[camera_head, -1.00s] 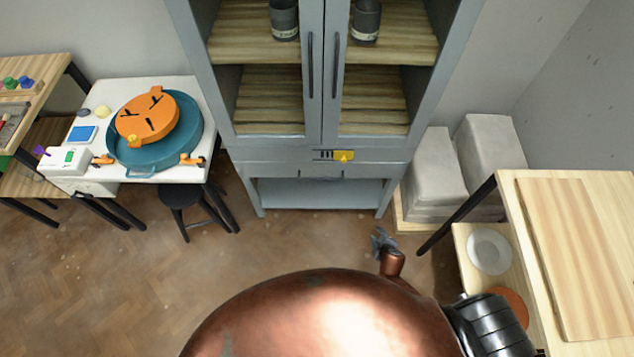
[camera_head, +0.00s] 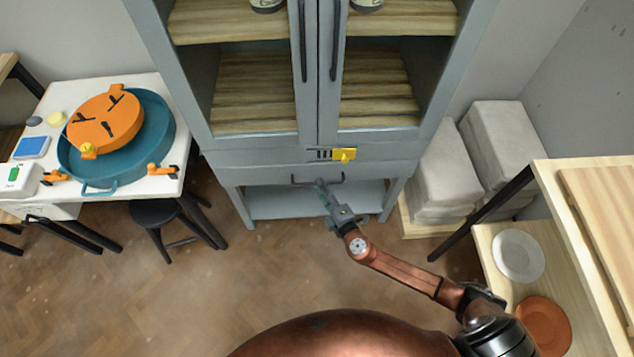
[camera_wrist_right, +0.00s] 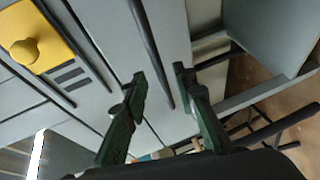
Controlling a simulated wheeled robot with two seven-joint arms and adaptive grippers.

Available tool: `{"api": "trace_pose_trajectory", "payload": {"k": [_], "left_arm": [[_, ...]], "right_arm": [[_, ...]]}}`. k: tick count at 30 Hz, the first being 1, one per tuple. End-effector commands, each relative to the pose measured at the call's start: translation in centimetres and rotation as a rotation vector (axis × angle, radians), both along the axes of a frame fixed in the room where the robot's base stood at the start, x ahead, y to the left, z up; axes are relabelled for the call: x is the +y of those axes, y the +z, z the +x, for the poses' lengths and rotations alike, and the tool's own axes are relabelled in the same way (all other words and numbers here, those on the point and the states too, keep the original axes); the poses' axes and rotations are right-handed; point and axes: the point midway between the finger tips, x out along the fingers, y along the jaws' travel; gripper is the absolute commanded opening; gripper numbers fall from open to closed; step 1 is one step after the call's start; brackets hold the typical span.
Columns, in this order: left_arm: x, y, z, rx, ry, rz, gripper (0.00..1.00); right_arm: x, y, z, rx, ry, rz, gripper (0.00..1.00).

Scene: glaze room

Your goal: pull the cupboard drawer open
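The grey-blue cupboard (camera_head: 205,105) stands ahead with its drawer (camera_head: 262,175) below the two glazed doors. The drawer front looks flush with the cupboard. Its dark bar handle (camera_head: 301,182) runs across the front, partly covered by my right gripper (camera_head: 321,184). In the right wrist view the handle (camera_wrist_right: 152,55) shows as a dark bar running between the two green fingers of the right gripper (camera_wrist_right: 160,88). The fingers are apart; I cannot tell whether they touch the bar. My left gripper is not in view.
A yellow latch plate with a knob (camera_head: 344,154) sits above the drawer. A white table (camera_head: 150,185) with a blue tub and a black stool (camera_head: 160,212) stand left. Wrapped grey blocks (camera_head: 445,170) and a wooden shelf table (camera_head: 545,180) stand right. Floor before the cupboard is clear.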

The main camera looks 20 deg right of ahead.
Motion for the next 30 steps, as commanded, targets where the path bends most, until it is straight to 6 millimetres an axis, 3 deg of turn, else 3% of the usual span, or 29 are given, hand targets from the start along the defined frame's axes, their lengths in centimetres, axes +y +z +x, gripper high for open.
{"api": "trace_pose_trajectory", "payload": {"k": [7,17,28,30], "left_arm": [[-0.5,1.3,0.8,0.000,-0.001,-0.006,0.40],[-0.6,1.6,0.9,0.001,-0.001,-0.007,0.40],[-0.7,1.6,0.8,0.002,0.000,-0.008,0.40],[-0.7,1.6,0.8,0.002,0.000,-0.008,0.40]], "right_arm": [[0.4,-0.7,2.7,0.002,0.000,0.001,0.26],[0.4,-0.7,3.1,0.002,-0.001,0.001,0.26],[0.3,-0.7,3.1,0.002,-0.001,0.001,0.01],[0.3,-0.7,3.1,0.002,-0.001,0.001,0.00]]}}
